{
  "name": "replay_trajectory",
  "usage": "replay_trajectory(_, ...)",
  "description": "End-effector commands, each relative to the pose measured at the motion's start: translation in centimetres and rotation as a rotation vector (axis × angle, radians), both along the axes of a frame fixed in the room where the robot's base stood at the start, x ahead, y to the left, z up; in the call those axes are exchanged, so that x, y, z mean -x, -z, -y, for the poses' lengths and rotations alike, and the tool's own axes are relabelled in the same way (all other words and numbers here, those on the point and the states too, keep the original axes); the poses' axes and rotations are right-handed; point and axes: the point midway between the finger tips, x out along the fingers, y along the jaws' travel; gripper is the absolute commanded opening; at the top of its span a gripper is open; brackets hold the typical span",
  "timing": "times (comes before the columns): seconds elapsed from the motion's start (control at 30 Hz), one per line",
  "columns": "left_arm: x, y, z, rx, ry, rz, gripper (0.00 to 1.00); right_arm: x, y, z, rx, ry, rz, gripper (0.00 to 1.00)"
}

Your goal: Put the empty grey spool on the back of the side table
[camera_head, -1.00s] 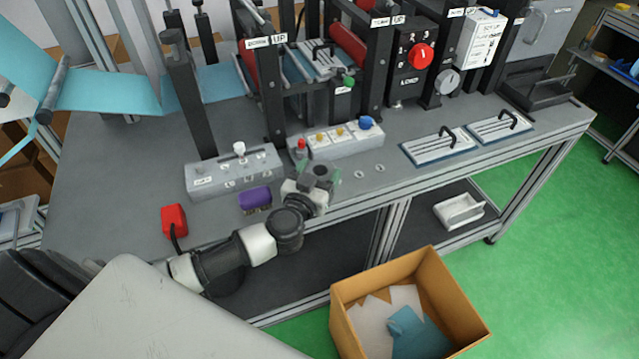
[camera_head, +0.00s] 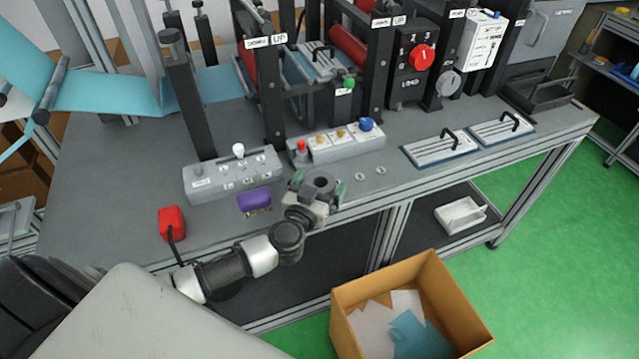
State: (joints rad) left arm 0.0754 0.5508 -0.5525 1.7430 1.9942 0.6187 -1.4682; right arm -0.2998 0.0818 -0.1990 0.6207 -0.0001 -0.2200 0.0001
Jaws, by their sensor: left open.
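My left gripper (camera_head: 320,187) reaches over the front edge of the machine bench, with green-tipped fingers spread apart. A dark grey round part with a hole (camera_head: 321,181) shows between the fingers. I cannot tell whether it is the grey spool or part of the gripper, or whether anything touches it. No other grey spool can be made out. A table (camera_head: 604,62) with small items stands at the far upper right, cut by the picture edge; it may be the side table. My right gripper is not in view.
The bench (camera_head: 110,190) carries a grey control box (camera_head: 232,175), a purple item (camera_head: 254,199), a red box (camera_head: 172,222) and handled plates (camera_head: 440,148). An open cardboard box (camera_head: 455,300) with scraps stands on the floor in front. Green floor (camera_head: 560,230) is clear at right.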

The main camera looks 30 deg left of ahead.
Motion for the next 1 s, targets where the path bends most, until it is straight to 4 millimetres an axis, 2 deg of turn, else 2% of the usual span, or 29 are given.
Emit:
replay_trajectory(0.17,0.6,-0.3,0.0,-0.002,0.001,-0.002,0.96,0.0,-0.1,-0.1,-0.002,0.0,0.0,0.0)
replay_trajectory(0.27,2.3,-0.2,0.1,-0.002,0.001,-0.003,0.96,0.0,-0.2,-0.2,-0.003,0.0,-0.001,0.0)
replay_trajectory(0.5,7.5,-0.2,0.4,-0.001,0.001,-0.004,0.96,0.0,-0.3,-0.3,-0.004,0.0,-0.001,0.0)
replay_trajectory(0.7,10.8,-0.3,0.6,-0.001,0.001,-0.002,0.96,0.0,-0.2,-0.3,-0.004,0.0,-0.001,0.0)
replay_trajectory(0.83,11.8,-0.3,0.7,0.0,0.001,-0.001,0.96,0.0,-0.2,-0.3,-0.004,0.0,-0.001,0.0)
replay_trajectory(1.0,12.0,-0.4,0.7,-0.001,0.0,0.001,0.96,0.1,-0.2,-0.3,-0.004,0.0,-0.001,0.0)
